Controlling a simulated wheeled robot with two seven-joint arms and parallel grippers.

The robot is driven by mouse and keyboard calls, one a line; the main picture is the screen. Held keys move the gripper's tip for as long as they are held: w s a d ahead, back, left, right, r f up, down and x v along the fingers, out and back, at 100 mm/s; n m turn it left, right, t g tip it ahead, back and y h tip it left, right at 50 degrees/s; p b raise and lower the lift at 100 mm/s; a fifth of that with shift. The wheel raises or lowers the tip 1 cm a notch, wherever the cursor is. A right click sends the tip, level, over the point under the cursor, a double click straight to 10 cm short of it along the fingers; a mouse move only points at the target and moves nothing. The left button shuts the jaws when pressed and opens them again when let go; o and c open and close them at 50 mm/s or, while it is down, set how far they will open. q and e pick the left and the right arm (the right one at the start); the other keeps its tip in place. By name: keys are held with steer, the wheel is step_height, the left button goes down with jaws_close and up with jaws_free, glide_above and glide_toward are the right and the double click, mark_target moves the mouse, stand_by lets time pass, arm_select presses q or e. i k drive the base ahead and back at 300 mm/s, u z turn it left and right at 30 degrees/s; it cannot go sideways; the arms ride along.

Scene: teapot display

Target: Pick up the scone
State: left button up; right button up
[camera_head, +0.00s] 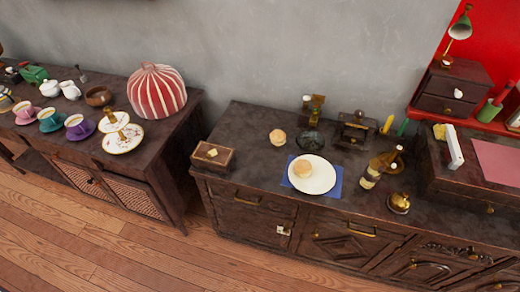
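A round, golden-topped scone (303,168) sits on a white plate (318,182). The plate rests on a blue napkin (336,187) on the dark wooden sideboard (245,168). A second round bun, similar in look (277,136), sits directly on the sideboard behind and left of the plate. Neither of my grippers shows in the head view.
A small wooden box (212,156) stands at the sideboard's left end. A gap separates the left cabinet (160,150).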

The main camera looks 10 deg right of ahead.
mark_target(277, 138)
steer(key=u, duration=0.25)
steer(key=k, duration=0.75)
steer(key=u, duration=1.25)
steer(key=i, duration=1.25)
steer(key=z, duration=1.1)
steer(key=i, duration=0.7)
steer(key=z, duration=0.8)
